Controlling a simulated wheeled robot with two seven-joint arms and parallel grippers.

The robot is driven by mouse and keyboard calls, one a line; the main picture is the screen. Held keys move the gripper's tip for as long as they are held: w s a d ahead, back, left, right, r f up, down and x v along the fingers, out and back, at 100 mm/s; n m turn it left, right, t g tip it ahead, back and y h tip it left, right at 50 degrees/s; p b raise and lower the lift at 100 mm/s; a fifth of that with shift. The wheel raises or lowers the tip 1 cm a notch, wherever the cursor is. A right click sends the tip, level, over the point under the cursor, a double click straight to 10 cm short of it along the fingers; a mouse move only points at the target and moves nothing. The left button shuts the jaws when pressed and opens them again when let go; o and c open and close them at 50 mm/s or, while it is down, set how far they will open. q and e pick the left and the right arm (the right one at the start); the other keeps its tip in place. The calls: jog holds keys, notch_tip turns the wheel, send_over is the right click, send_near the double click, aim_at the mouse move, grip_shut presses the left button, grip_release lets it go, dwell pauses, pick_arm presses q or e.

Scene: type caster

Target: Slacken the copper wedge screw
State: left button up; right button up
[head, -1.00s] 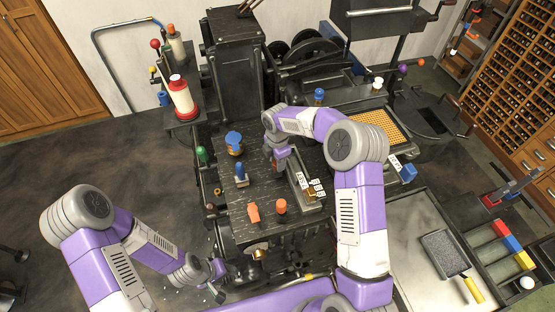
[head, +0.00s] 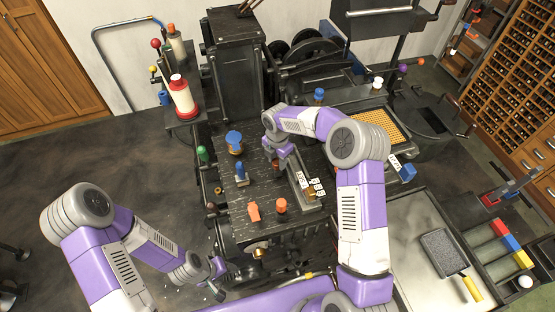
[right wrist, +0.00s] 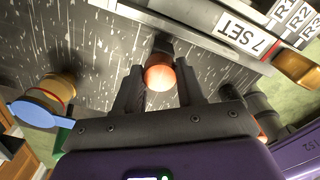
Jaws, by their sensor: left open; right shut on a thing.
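The copper wedge screw (right wrist: 160,76) shows in the right wrist view as a round copper-coloured head on a dark block. It stands beside the rail with the "7 SET" label. My right gripper (right wrist: 160,88) has its two dark fingers on either side of the head and is shut on it. In the head view my right gripper (head: 277,165) points down onto the dark machine table, and its wrist and fingers largely hide the screw. My left gripper (head: 218,286) is open and empty, low at the front left of the machine, apart from the table.
On the dark table (head: 232,205) stand a blue-topped brass knob (head: 234,140), a blue handle (head: 241,175) and two orange knobs (head: 254,211) (head: 281,206). White label tiles (head: 312,186) lie right of my right gripper. A brush (head: 443,252) lies on the pale slab at right.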

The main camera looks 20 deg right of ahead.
aim_at(277, 162)
jog(key=shift+s+f, duration=0.15)
jog(key=shift+f, duration=0.05)
jog(key=o, duration=1.1)
jog(key=shift+c, duration=0.2)
jog(key=shift+r, duration=0.1)
jog(key=shift+r, duration=0.15)
notch_tip(277, 162, up, 7)
jog(key=shift+r, duration=0.15)
